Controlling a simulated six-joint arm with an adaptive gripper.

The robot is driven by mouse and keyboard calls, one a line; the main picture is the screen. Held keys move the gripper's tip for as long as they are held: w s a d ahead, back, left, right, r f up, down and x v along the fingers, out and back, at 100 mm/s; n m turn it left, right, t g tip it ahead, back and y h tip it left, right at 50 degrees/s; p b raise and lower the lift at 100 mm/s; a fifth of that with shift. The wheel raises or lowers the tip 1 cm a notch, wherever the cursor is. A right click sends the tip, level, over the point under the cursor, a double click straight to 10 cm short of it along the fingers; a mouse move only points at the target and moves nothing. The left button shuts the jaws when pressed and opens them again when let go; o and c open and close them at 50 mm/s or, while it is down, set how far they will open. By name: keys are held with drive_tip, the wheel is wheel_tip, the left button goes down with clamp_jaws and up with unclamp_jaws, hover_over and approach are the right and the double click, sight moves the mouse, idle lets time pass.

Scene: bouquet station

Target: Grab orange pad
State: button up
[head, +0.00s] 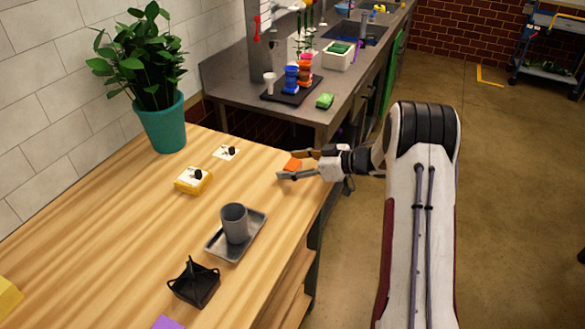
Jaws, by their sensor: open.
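The orange pad (292,164) is a small flat piece lying at the far right corner of the wooden table (130,235). My gripper (285,165) reaches in from the right, low over the table edge. Its two fingers are open, one beyond the pad and one on the near side of it. The pad shows between the fingers. I cannot tell whether either finger touches it.
A metal tray with a grey cup (235,223), a black holder (194,282), a yellow block (193,180) and a potted plant (160,110) stand on the table.

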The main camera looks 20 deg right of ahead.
sight(292, 164)
drive_tip(key=c, duration=1.1)
drive_tip(key=shift+r, duration=0.1)
drive_tip(key=shift+r, duration=4.95)
